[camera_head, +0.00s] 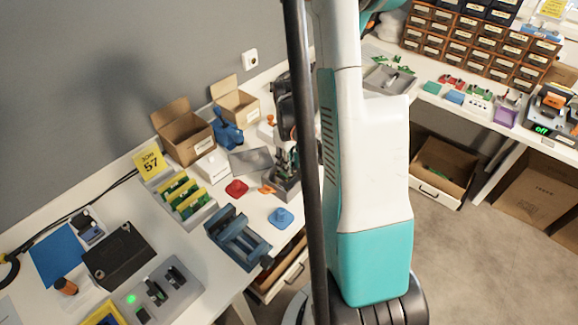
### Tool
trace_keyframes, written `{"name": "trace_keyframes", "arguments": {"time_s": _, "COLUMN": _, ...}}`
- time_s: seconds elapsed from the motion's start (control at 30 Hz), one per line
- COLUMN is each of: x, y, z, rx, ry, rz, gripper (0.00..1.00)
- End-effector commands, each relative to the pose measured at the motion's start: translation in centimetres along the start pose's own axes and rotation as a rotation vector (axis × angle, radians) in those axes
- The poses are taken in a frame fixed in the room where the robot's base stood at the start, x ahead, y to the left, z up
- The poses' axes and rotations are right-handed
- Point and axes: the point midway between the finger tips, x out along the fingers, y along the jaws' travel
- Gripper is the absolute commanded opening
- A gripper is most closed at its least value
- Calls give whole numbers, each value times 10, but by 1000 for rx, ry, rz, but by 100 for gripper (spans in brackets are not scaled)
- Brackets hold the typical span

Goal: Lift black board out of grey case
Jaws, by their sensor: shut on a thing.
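My gripper (287,148) points down at the back of the bench, left of my arm's white and teal link. It is small in the picture and partly behind a dark vertical post. A small grey case (284,184) stands right under it, its right side cut off by the post. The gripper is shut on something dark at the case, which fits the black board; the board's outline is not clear. I cannot tell whether the board is clear of the case walls.
A grey flat panel (250,161) lies left of the case. Red (237,188) and blue (281,217) pieces and a blue vise (238,238) stand in front. Open cartons (183,132) stand behind. A grey fixture (178,288) sits at front left.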

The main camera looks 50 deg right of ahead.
Motion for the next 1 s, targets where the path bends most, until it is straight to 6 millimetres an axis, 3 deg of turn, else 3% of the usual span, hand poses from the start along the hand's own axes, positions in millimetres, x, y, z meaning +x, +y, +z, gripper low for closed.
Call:
{"name": "trace_keyframes", "arguments": {"time_s": 0.03, "x": -17, "y": 0, "z": 0, "rx": 0, "ry": 0, "rz": 0, "gripper": 1}}
{"name": "trace_keyframes", "arguments": {"time_s": 0.3, "x": -93, "y": 0, "z": 0, "rx": 0, "ry": 0, "rz": 0, "gripper": 1}}
{"name": "trace_keyframes", "arguments": {"time_s": 0.5, "x": -135, "y": 0, "z": 0, "rx": 0, "ry": 0, "rz": 0, "gripper": 1}}
{"name": "trace_keyframes", "arguments": {"time_s": 0.7, "x": -158, "y": 0, "z": 0, "rx": 0, "ry": 0, "rz": 0, "gripper": 1}}
{"name": "trace_keyframes", "arguments": {"time_s": 1.0, "x": -163, "y": 0, "z": 0, "rx": 0, "ry": 0, "rz": 0, "gripper": 1}}
